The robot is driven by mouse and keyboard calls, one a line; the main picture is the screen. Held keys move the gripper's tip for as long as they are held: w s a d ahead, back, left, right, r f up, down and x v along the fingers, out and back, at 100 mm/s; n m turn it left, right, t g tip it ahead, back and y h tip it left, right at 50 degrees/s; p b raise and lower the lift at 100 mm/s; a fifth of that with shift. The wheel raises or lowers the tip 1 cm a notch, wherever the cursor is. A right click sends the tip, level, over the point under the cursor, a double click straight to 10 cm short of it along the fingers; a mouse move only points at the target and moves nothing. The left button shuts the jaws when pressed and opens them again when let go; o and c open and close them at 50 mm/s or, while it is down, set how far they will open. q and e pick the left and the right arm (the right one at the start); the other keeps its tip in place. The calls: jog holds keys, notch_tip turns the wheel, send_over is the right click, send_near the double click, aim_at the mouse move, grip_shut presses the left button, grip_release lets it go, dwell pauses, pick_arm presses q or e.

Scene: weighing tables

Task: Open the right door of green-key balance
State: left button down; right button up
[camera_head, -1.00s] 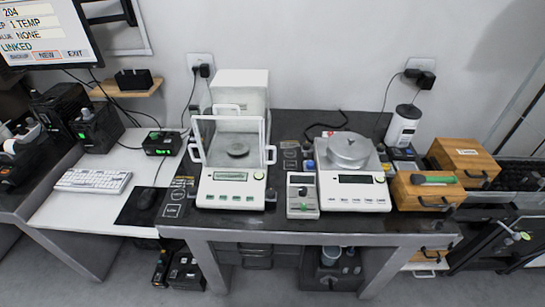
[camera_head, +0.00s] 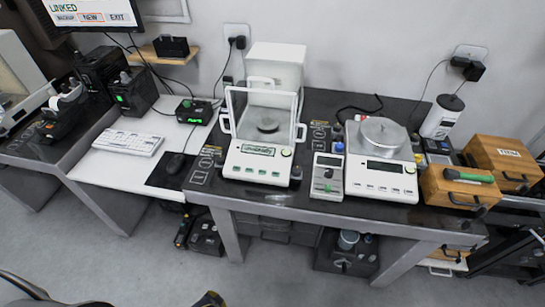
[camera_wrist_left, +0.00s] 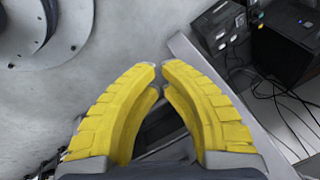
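The green-key balance (camera_head: 258,161) stands on the dark tabletop in the head view, with green keys on its white front and a glass draft shield over a round dark pan (camera_head: 268,126). The right door looks shut. My left gripper (camera_wrist_left: 160,67) shows yellow fingers with tips together in the left wrist view, nothing between them, away from the balance. A yellow fingertip shows at the head view's bottom edge. My right gripper is not identifiable.
Right of the balance are a small instrument (camera_head: 328,175) and a second balance (camera_head: 382,178) with a round metal pan. Wooden boxes (camera_head: 455,190) stand farther right. A white box (camera_head: 276,68) stands behind.

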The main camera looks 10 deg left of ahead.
pick_arm(q)
jog(key=w+r+m+t+y, duration=0.15)
jog(key=w+r, duration=0.35)
jog(key=r, duration=0.8)
jog(key=w+r+m+t, duration=0.15)
jog(key=w+r, duration=0.35)
jog(key=r, duration=0.9)
jog(key=w+d+r+m+t+h, duration=0.7)
jog(key=w+d+r+m+t, duration=0.35)
jog(key=w+d+r, duration=1.15)
jog(key=d+x, duration=0.1)
jog(key=x, duration=1)
jog(key=shift+d+f, duration=0.4)
jog(key=shift+d, duration=0.05)
jog(key=shift+w+m, duration=0.1)
jog(key=shift+m, duration=0.15)
